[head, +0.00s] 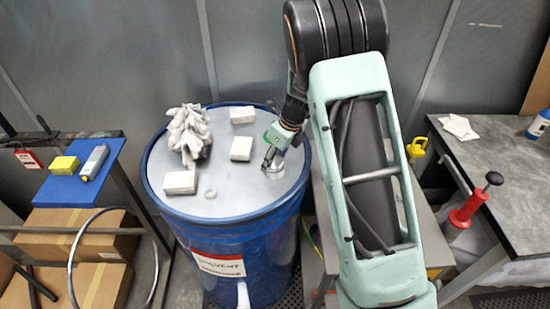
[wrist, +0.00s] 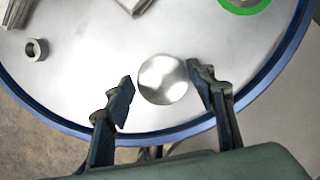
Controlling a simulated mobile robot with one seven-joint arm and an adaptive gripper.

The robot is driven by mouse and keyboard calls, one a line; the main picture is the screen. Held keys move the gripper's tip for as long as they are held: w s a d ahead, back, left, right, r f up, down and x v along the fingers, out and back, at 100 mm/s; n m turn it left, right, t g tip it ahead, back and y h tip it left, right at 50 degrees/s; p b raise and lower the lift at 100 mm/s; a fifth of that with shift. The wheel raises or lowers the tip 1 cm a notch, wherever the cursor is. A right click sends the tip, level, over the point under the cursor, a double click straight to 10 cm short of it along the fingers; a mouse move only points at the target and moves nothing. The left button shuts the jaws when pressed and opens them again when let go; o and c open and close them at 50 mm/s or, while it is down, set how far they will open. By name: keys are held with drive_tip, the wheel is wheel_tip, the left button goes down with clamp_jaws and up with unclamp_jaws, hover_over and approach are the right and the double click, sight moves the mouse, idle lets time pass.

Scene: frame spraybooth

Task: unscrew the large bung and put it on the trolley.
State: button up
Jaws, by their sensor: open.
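The large bung shows as a round, shiny silver disc (wrist: 163,80) on the drum lid, near the rim, in the wrist view. My gripper (wrist: 160,85) is open, with one finger on each side of the bung and visible gaps to both. In the head view my gripper (head: 271,160) points down at the right part of the blue drum (head: 235,262) and partly covers the bung (head: 275,173). A grey-topped stand (head: 427,222) beside the drum, largely hidden behind my arm, may be the trolley; I cannot tell for sure.
White gloves (head: 188,133) and pale blocks (head: 180,183) lie on the lid. A small ring (wrist: 36,50) sits left of the bung in the wrist view. A blue board (head: 72,187) is at left; a workbench (head: 495,170) and red pump (head: 470,208) are at right.

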drive_tip(key=m+h, duration=0.1)
drive_tip(key=m, duration=0.4)
drive_tip(key=shift+a+t, duration=0.15)
drive_tip(key=shift+t, duration=0.25)
drive_tip(key=shift+m+h, duration=0.8)
drive_tip(key=shift+m, duration=1.9)
drive_tip(key=shift+c, duration=0.7)
drive_tip(key=c, duration=0.6)
drive_tip(key=shift+f+n+y+b, duration=0.2)
drive_tip(key=shift+n+y+b, duration=0.1)
drive_tip(key=shift+n+b, duration=1.35)
drive_tip(key=shift+n, duration=0.25)
drive_tip(key=shift+r+n+y, duration=0.2)
drive_tip(key=shift+n+y, duration=0.2)
